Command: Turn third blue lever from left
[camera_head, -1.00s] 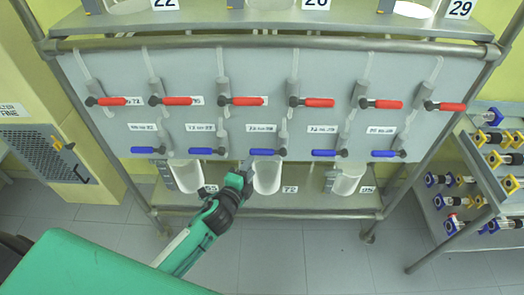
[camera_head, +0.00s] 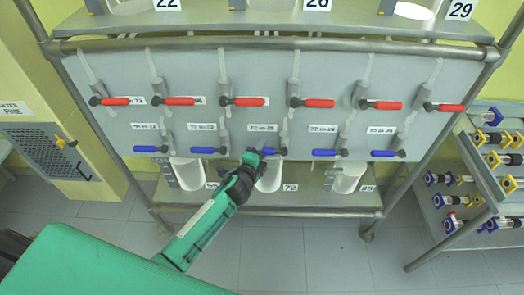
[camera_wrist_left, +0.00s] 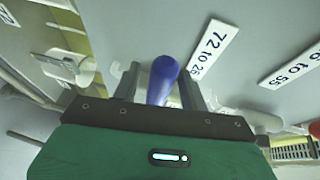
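The third blue lever from the left (camera_head: 270,151) lies roughly horizontal on the grey panel, below a white label. My left gripper (camera_head: 256,155) is at the left end of this lever and hides part of it. In the left wrist view, the blue lever (camera_wrist_left: 161,80) stands between the two fingers of my left gripper (camera_wrist_left: 160,90). The fingers are apart, one on each side, with small gaps to the lever visible. My right gripper is in neither view.
Other blue levers (camera_head: 151,149) share the lower row, and red levers (camera_head: 242,102) form a row above. White containers (camera_head: 348,180) stand on the shelf below. A rack (camera_head: 445,195) stands at the right.

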